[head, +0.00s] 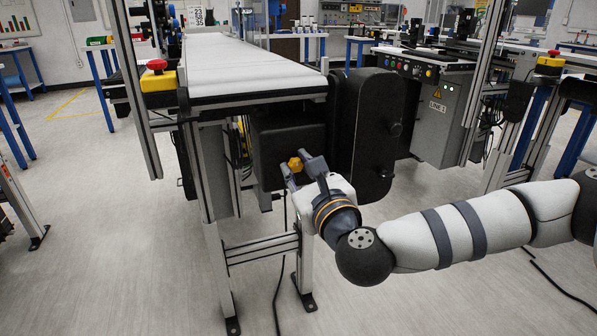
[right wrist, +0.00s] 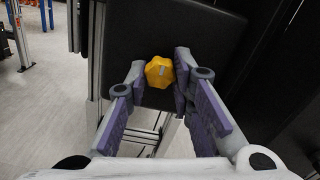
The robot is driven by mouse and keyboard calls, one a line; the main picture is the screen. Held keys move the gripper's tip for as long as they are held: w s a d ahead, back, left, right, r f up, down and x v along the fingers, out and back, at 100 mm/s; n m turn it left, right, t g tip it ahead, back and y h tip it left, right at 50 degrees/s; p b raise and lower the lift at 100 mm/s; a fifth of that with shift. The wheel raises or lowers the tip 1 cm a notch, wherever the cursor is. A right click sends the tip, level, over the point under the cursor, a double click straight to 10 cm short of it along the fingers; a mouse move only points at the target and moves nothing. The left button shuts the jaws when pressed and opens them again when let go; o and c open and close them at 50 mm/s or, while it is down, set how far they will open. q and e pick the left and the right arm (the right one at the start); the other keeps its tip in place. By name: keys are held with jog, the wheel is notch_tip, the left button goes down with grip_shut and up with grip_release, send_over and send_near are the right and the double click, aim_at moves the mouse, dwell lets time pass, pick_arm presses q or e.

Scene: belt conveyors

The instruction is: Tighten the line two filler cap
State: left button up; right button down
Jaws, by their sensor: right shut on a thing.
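The yellow lobed filler cap (head: 295,164) sits on the front of a dark box-shaped housing (head: 288,140) under the end of the near conveyor. My right gripper (head: 301,166) reaches it from the lower right, with its fingers around the cap. In the right wrist view the cap (right wrist: 159,72) lies between the two fingertips (right wrist: 161,74), which are shut on its sides. A small pale mark shows on the cap's face. How far the cap is screwed in cannot be told. My left gripper is not in view.
The conveyor belt (head: 240,68) is bare. A tall black guard (head: 368,125) stands right of the housing. A red emergency button on a yellow box (head: 158,77) is at the frame's left side. A grey cabinet (head: 440,122) labelled LINE 1 stands behind.

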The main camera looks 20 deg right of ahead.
dwell(0.4)
jog(key=c, duration=1.4)
grip_release()
jog(key=s, duration=0.7)
jog(key=shift+s, duration=0.25)
jog(key=shift+d, duration=0.1)
